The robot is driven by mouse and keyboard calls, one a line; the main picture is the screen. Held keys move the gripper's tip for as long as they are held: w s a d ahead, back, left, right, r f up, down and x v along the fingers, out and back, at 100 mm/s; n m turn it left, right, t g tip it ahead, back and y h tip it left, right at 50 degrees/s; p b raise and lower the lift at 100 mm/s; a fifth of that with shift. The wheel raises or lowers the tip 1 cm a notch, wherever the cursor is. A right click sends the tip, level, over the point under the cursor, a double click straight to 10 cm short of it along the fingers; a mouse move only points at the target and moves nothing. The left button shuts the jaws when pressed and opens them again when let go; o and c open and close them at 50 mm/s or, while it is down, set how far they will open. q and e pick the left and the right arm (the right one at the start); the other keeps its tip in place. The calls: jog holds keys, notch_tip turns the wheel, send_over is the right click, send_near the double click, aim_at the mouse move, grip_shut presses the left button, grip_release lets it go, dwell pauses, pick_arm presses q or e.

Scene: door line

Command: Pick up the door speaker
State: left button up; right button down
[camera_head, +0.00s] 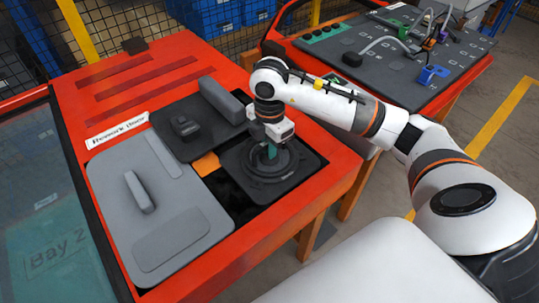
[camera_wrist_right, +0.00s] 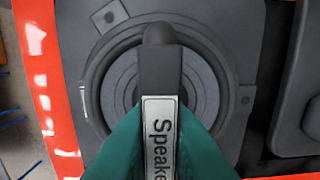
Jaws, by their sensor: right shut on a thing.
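The door speaker (camera_head: 263,186) is a dark round unit with rings, at the right of the red rework door. In the right wrist view the speaker (camera_wrist_right: 205,85) has a grey cone, and a dark grip bar with a white label reading "Speake" stands across it. My right gripper (camera_head: 271,152) is above the speaker's middle. Its teal fingers (camera_wrist_right: 160,115) are shut on the bar from both sides, and they hide part of the speaker. I cannot tell whether the speaker is seated or slightly raised. My left gripper is not in view.
The red door panel (camera_head: 130,82) holds a grey cover with a handle (camera_head: 125,175) and a dark panel with a grey armrest-like block (camera_head: 222,98). An orange piece (camera_head: 206,164) lies left of the speaker. A second red table (camera_head: 460,80) with cables and connectors stands at the right.

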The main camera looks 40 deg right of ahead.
jog(key=shift+w+r, duration=0.1)
jog(key=shift+r, duration=0.1)
notch_tip(320, 180, up, 10)
jog(key=shift+w+f+p, duration=0.1)
jog(key=shift+p, duration=0.2)
jog(key=shift+s+r, duration=0.2)
jog(key=shift+s, duration=0.05)
jog(key=c, duration=2.2)
grip_release()
jog(key=shift+w+f, duration=0.2)
jog(key=shift+f, duration=0.05)
jog(key=shift+s, duration=0.1)
jog(key=shift+r, duration=0.15)
